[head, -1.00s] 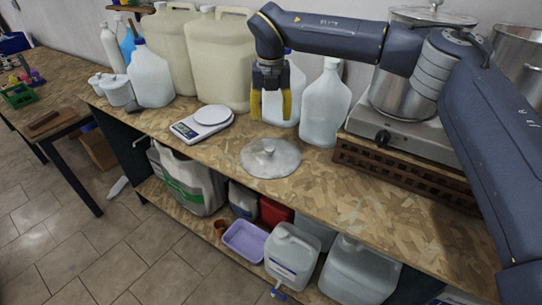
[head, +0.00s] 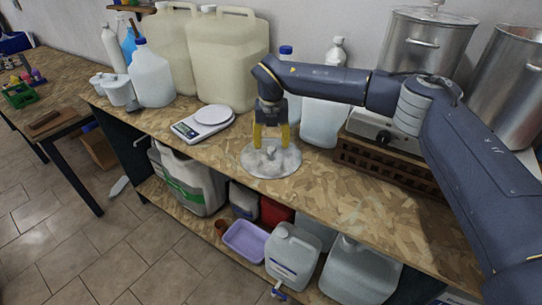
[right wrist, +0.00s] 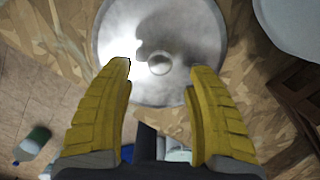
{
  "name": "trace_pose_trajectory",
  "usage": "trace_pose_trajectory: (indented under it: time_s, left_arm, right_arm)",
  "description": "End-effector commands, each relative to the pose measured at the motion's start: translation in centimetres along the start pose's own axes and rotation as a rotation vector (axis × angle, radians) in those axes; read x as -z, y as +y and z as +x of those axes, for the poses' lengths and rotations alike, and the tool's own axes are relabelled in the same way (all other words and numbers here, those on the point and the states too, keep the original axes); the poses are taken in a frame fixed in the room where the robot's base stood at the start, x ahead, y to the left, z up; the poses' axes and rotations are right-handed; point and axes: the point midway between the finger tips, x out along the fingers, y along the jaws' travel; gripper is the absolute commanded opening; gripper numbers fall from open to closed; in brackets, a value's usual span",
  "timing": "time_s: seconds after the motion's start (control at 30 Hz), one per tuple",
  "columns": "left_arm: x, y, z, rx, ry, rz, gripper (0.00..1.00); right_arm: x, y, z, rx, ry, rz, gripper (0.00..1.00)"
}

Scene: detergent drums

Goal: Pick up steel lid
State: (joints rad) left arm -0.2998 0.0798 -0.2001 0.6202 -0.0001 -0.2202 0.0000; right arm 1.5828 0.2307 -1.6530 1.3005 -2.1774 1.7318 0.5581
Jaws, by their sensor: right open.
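The steel lid (head: 271,166) lies flat on the wooden bench top, a round grey disc with a small knob in its middle. It also shows in the right wrist view (right wrist: 185,25), with its knob (right wrist: 160,64) just beyond and between the fingertips. My right gripper (head: 271,146) has yellow fingers and is open above the lid, pointing down over the knob. In the right wrist view my right gripper (right wrist: 158,78) has its fingers wide apart with nothing between them. I cannot tell how small the gap to the knob is. My left gripper is not in view.
A kitchen scale (head: 204,122) is left of the lid. Large cream jugs (head: 227,60) and clear bottles stand behind. A steel pot (head: 426,45) stands at the right on a hot plate above a brown crate (head: 388,165).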

Motion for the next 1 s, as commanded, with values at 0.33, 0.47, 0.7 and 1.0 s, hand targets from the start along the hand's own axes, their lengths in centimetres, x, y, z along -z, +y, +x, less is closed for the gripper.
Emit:
trace_pose_trajectory:
  time_s: [0.33, 0.47, 0.7, 1.0]
  left_arm:
    - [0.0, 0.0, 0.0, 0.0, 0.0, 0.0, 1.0]
    - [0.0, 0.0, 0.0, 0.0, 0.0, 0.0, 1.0]
    - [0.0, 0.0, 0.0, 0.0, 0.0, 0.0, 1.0]
    - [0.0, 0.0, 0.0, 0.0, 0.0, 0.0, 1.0]
  right_arm:
    - [-0.2, 0.1, 4.0, 0.0, 0.003, 0.001, 0.56]
    - [-0.2, 0.1, 4.7, 0.0, 0.0, 0.0, 0.56]
    - [-0.2, 0.1, 4.8, 0.0, 0.0, 0.0, 0.54]
    - [-0.2, 0.1, 4.7, 0.0, 0.0, 0.0, 0.19]
